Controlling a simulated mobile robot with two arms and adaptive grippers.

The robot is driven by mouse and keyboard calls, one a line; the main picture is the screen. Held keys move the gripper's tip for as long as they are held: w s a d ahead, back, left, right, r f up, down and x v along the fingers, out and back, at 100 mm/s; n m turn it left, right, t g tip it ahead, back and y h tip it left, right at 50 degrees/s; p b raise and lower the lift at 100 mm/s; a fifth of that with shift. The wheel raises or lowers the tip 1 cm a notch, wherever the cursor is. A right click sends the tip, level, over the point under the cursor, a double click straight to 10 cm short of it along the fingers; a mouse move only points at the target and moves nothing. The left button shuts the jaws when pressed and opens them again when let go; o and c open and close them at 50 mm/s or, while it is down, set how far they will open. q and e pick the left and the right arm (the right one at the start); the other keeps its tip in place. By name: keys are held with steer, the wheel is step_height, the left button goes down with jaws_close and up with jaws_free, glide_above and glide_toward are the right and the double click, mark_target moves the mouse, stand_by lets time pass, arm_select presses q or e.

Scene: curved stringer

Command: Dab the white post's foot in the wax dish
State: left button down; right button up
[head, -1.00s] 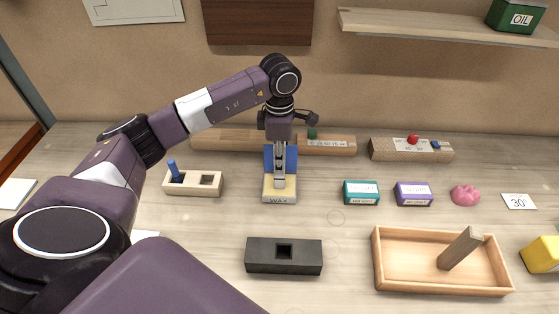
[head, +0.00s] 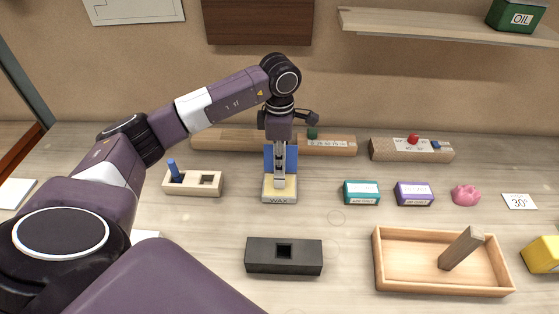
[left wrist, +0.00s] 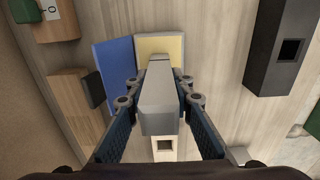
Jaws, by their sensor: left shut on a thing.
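My left gripper (head: 281,172) is shut on the white post, which looks pale grey in the left wrist view (left wrist: 158,105). The post is upright, between the two fingers. Its lower end is over the yellow pad of the wax dish (head: 280,199), which has a pale front marked WAX. The dish also shows in the left wrist view (left wrist: 175,45), just beyond the post's far end. In the head view the foot seems to meet the yellow pad, but the exact contact is hard to tell. My right gripper is not in view.
A blue panel (head: 269,158) stands behind the dish. A pale two-hole block (head: 212,190) with a blue peg is left. A black block (head: 260,262) with a square hole is in front. A wooden tray (head: 400,288) holding a tilted grey-brown post (head: 459,250) is right.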

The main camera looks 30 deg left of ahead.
arm_select(q)
steer(key=shift+r+p, duration=2.05)
steer(key=shift+r, duration=1.4)
